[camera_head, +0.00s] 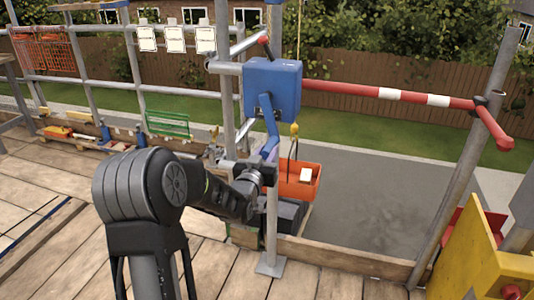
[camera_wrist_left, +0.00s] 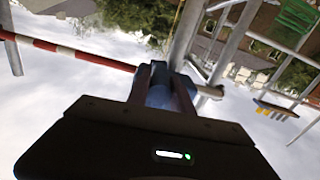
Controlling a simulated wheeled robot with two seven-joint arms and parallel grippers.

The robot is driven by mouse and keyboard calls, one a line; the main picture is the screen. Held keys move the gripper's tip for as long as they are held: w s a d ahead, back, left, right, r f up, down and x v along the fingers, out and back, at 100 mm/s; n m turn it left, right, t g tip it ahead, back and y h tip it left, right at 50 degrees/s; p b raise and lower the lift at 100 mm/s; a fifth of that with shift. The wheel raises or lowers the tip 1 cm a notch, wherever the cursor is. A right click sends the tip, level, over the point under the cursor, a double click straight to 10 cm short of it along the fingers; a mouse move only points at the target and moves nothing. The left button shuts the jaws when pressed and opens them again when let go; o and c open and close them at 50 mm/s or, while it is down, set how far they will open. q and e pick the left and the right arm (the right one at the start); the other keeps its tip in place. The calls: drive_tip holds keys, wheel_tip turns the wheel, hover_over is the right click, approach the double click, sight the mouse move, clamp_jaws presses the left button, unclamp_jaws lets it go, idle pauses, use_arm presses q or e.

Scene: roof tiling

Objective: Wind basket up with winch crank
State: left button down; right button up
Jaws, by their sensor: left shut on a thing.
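The blue winch box (camera_head: 272,88) is fixed to an upright scaffold pole. Its blue crank (camera_head: 269,122) hangs down from the box's front. My left gripper (camera_head: 266,158) is at the crank's lower end and is shut on its handle, partly hidden by the wrist. In the left wrist view the two fingers (camera_wrist_left: 160,88) stand on either side of the blue crank handle (camera_wrist_left: 168,92). The orange-red basket (camera_head: 298,180) hangs on a line under a yellow hook (camera_head: 294,130), just behind the pole, with a pale item in it. My right gripper is out of view.
A red and white barrier bar (camera_head: 390,92) runs right from the winch to a leaning pole (camera_head: 468,150). A yellow board (camera_head: 470,255) stands at the right front. A low toe board (camera_head: 340,259) edges the plank deck (camera_head: 215,270). Tools lie at the back left.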

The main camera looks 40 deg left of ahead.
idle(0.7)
use_arm(q)
drive_tip(key=shift+s+a+f+b, duration=0.1)
drive_tip(key=shift+a+f+b, duration=0.15)
drive_tip(key=shift+b, duration=0.45)
drive_tip(key=shift+a+f+m+b, duration=0.1)
drive_tip(key=shift+a+m+b, duration=0.05)
drive_tip(key=shift+m+b, duration=0.25)
drive_tip(key=shift+s+a, duration=0.1)
drive_tip(key=shift+a, duration=0.05)
drive_tip(key=shift+r, duration=0.2)
drive_tip(key=c, duration=1.1)
unclamp_jaws()
